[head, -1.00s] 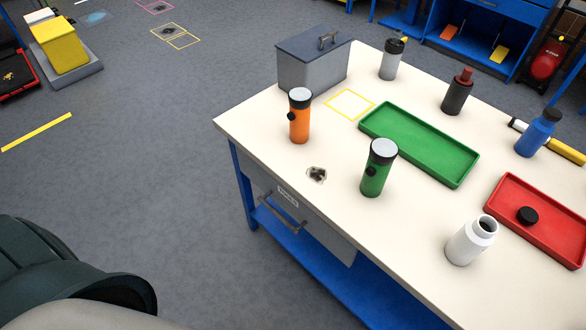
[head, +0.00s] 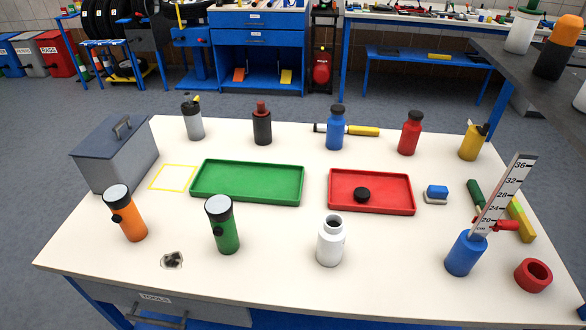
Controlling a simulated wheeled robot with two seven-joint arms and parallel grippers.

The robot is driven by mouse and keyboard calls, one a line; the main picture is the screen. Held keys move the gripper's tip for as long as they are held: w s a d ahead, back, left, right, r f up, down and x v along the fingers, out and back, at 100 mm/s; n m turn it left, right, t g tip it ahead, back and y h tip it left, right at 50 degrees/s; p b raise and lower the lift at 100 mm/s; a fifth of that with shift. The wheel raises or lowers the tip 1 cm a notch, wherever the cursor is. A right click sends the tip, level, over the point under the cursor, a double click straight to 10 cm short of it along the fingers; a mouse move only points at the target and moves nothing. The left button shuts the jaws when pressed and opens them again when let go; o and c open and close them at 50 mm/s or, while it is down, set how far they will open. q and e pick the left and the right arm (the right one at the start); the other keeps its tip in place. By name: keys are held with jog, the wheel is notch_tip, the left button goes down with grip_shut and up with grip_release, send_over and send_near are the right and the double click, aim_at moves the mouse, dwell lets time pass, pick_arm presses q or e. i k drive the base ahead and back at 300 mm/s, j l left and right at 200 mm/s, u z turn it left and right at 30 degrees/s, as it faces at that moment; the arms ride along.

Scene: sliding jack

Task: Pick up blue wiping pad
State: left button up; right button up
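The blue wiping pad (head: 437,191) appears to be the small blue block with a pale underside lying on the white table (head: 290,285). It sits just right of the red tray (head: 343,204), apart from it. Neither of my grippers shows in the head view, so their state cannot be seen.
A white open bottle (head: 330,243) stands in front of the red tray. Bare tabletop lies in front of the pad.

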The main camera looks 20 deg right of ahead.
aim_at(437, 194)
jog(key=z, duration=1.55)
